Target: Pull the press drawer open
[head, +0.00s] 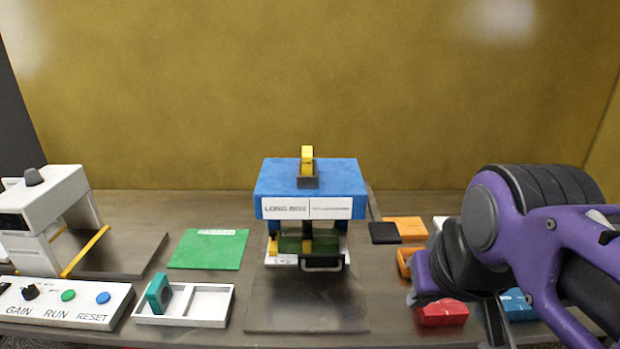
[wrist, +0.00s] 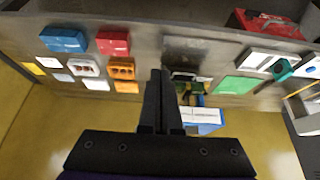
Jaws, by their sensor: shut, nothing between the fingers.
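The press (head: 310,190) stands at mid-table in the head view, with a blue top, a white label and a yellow lever. Its white-fronted drawer (head: 284,260) sits low under the top, with a dark bar handle (head: 322,264) at the front right; it looks pushed in. In the wrist view the press (wrist: 203,116) appears upside down, partly behind my fingers. My gripper (wrist: 160,75) is shut and empty there, its fingers side by side. In the head view my arm is at the right, well apart from the drawer handle; the fingertips are not clear there.
Red box (head: 443,313), orange boxes (head: 405,228) and a blue box (head: 517,304) lie right of the press, near my arm. Left are a green mat (head: 208,249), a white tray (head: 208,306) and a button panel (head: 66,300). The dark plate (head: 305,312) before the drawer is clear.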

